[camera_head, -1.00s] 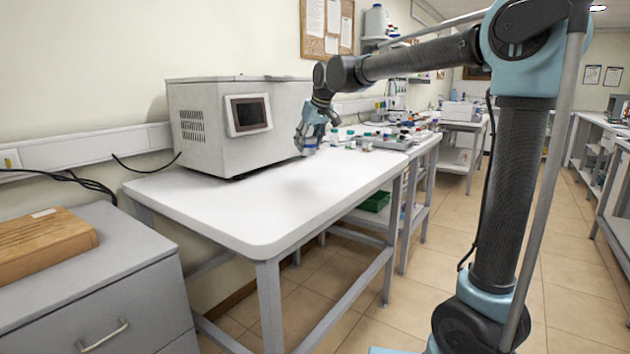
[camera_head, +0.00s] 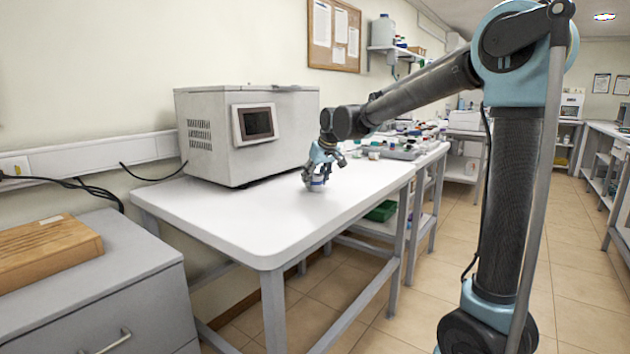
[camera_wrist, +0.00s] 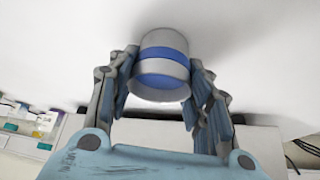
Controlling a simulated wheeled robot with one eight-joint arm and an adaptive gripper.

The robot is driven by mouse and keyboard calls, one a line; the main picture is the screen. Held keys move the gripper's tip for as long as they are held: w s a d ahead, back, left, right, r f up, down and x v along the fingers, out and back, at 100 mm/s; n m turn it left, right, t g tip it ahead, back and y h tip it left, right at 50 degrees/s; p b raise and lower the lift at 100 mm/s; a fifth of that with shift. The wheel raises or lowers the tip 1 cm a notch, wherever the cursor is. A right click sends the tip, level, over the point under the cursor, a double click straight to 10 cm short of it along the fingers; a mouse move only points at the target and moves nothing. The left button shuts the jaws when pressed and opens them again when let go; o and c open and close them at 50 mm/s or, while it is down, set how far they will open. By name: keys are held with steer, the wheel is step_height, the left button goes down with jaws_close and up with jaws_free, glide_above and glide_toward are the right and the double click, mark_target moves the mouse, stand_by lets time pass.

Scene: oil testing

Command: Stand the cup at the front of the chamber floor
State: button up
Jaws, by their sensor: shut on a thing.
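The cup (camera_wrist: 163,66) is pale with a blue band and sits between the two fingers of my gripper (camera_wrist: 162,85) in the wrist view. My gripper is shut on its sides. In the head view my gripper (camera_head: 320,178) points down over the white table with the cup (camera_head: 316,187) low between its fingers. The cup is close to the tabletop; I cannot tell whether it touches. A grey box-shaped machine (camera_head: 215,130) with a dark screen stands on the table to the left of my gripper. No opening into a chamber shows on its visible sides.
The white table (camera_head: 250,225) is bare in front of the machine. Behind my gripper, a grey tray with small bottles (camera_head: 400,152) stands on the adjoining bench. At the left, a wooden block (camera_head: 45,248) lies on a grey cabinet (camera_head: 130,270).

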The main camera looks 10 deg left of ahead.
steer(key=o, duration=1.1)
steer(key=shift+o, duration=0.2)
steer(key=v, duration=1.2)
